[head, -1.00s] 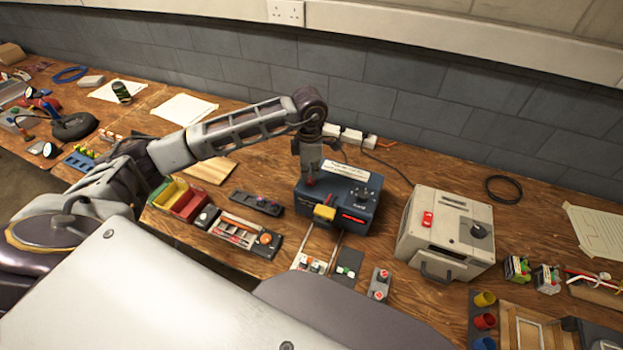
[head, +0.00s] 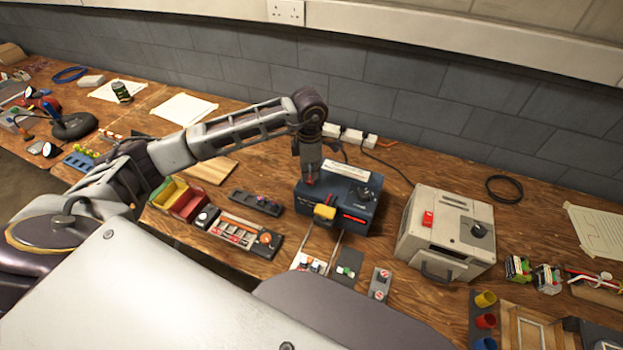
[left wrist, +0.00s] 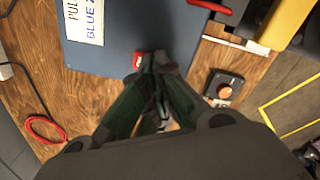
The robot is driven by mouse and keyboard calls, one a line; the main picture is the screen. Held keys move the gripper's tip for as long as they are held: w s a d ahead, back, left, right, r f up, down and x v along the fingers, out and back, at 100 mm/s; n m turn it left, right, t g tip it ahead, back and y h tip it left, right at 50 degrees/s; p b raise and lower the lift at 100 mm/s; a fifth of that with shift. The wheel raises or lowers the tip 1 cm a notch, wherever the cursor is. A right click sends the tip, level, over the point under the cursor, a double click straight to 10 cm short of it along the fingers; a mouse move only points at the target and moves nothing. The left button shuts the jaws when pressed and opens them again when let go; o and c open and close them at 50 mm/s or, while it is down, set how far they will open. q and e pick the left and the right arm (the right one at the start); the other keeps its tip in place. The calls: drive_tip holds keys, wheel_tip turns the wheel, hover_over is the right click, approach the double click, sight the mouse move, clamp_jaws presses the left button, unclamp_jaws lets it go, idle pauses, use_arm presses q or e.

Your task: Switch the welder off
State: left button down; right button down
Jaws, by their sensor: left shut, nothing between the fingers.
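A blue box (head: 350,190) with a white label on top, a dark knob and a red-lit front display stands mid-bench. A beige box (head: 455,218) with a red switch (head: 428,219), a dark knob and a front handle stands to its right. I cannot tell from lettering which one is the welder. My left gripper (head: 310,181) points down at the left front part of the blue box's top. In the left wrist view its fingers (left wrist: 160,62) are shut and empty, right beside a small red switch (left wrist: 138,60) on the blue box. Contact is unclear. My right gripper is out of view.
A yellow connector (head: 325,212) sits at the blue box's front. Red and yellow bins (head: 189,204) and a dark power strip (head: 256,202) lie to the left. Small switch panels (head: 348,265) lie in front. A wall and a plug row (head: 350,135) are behind.

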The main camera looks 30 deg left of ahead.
sight(310, 182)
use_arm(q)
drive_tip(key=shift+f+b, duration=0.8)
drive_tip(key=shift+f, duration=0.25)
idle(1.2)
drive_tip(key=shift+r, duration=0.1)
drive_tip(key=shift+r+p, duration=1.7)
drive_tip(key=shift+r, duration=1.75)
